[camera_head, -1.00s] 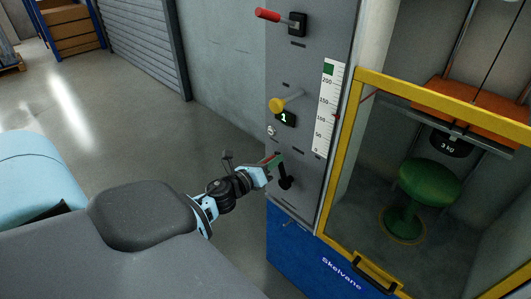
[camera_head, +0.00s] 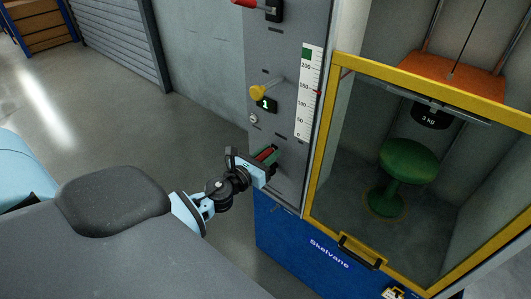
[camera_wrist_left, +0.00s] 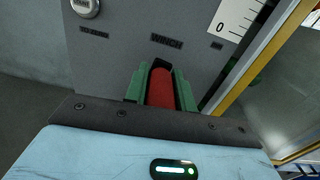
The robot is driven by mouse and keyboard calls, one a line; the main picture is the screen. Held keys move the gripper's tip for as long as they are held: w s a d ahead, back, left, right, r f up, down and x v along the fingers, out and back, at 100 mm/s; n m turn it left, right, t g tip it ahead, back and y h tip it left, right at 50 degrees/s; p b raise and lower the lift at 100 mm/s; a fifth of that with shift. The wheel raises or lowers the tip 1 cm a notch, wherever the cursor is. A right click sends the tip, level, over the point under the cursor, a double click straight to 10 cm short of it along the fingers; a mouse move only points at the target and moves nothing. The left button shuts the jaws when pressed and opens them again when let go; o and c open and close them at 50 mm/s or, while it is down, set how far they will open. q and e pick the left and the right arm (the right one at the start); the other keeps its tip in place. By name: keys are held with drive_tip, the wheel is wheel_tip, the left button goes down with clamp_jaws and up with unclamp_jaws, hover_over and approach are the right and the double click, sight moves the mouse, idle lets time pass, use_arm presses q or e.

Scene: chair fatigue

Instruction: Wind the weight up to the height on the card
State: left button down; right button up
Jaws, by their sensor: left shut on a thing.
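My left gripper (camera_head: 267,159) is shut on the red winch grip (camera_wrist_left: 161,88), low on the grey panel. The green fingers stand on both sides of the grip in the left wrist view, under the word WINCH. The crank arm behind is hidden. A black weight marked 3 kg (camera_head: 430,117) hangs in the cabinet under an orange plate (camera_head: 450,76), above a green stool (camera_head: 408,160). A white height scale (camera_head: 309,95) is on the panel, with a small red mark at its right edge. I cannot make out a height card. My right gripper is not in view.
A yellow-framed clear door (camera_head: 322,150) stands right of the panel, with a dark handle (camera_head: 358,250) low down. A yellow knob (camera_head: 258,92), a display reading 1 (camera_head: 266,105) and a red-handled lever sit above the winch. The floor left of the panel is clear.

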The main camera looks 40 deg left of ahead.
use_arm(q)
drive_tip(key=shift+d, duration=0.5)
drive_tip(key=c, duration=1.5)
unclamp_jaws()
drive_tip(key=o, duration=0.3)
drive_tip(key=shift+d, duration=0.1)
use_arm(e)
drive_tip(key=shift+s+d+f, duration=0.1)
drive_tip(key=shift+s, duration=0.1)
use_arm(q)
drive_tip(key=shift+a, duration=0.25)
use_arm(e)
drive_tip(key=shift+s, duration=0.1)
use_arm(q)
drive_tip(key=shift+s+f, duration=0.1)
drive_tip(key=shift+s, duration=0.05)
drive_tip(key=shift+s+a+b, duration=0.1)
drive_tip(key=shift+s+b, duration=0.35)
drive_tip(key=shift+s, duration=3.3)
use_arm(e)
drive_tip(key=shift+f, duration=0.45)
